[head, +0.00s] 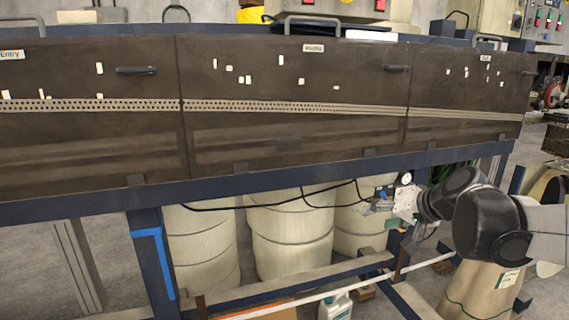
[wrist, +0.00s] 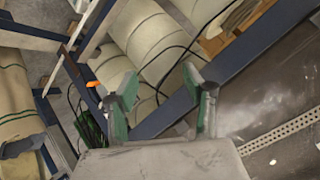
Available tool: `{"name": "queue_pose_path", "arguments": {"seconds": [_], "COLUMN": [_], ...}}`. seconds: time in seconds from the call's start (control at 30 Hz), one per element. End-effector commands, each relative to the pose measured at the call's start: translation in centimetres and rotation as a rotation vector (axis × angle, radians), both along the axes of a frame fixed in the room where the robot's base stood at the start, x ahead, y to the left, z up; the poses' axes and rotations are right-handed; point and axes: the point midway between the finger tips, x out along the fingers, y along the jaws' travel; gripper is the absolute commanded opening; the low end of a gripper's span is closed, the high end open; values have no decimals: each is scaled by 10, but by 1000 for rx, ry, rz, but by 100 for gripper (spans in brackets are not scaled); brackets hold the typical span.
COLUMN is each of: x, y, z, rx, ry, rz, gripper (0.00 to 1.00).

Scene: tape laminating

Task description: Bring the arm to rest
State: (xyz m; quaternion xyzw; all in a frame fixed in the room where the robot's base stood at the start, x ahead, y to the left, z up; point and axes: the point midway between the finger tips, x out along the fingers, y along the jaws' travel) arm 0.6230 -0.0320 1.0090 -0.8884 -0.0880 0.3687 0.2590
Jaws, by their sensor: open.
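My gripper (head: 376,206) is at the right in the head view, below the blue frame of the long dark machine (head: 290,130) and in front of the pale drums (head: 290,225). My dark arm reaches to it from the right edge. In the wrist view, the gripper (wrist: 160,92) shows two green-and-grey fingers standing apart with nothing between them. Drums (wrist: 150,40), a blue beam and the dark machine panel lie beyond the fingers.
Blue frame legs (head: 150,255) and lower rails stand under the machine. A white jug (head: 336,305) is at the bottom middle. A tan drum (head: 480,292) stands below my arm at the right. Black cables hang under the machine. Grey floor shows at the left.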

Motion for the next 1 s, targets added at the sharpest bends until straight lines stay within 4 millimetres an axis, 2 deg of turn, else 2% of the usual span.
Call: {"name": "queue_pose_path", "arguments": {"seconds": [0.03,0.3,0.6,0.8,1.0], "x": [-18,-103,-192,-235,-253], "y": [9,35,42,37,33], "z": [5,8,-1,-11,-16], "rx": [-29,-193,-386,-493,-545], "ry": [15,87,139,155,159], "rz": [10,45,73,80,82], "gripper": [46,46,46,46,46]}}
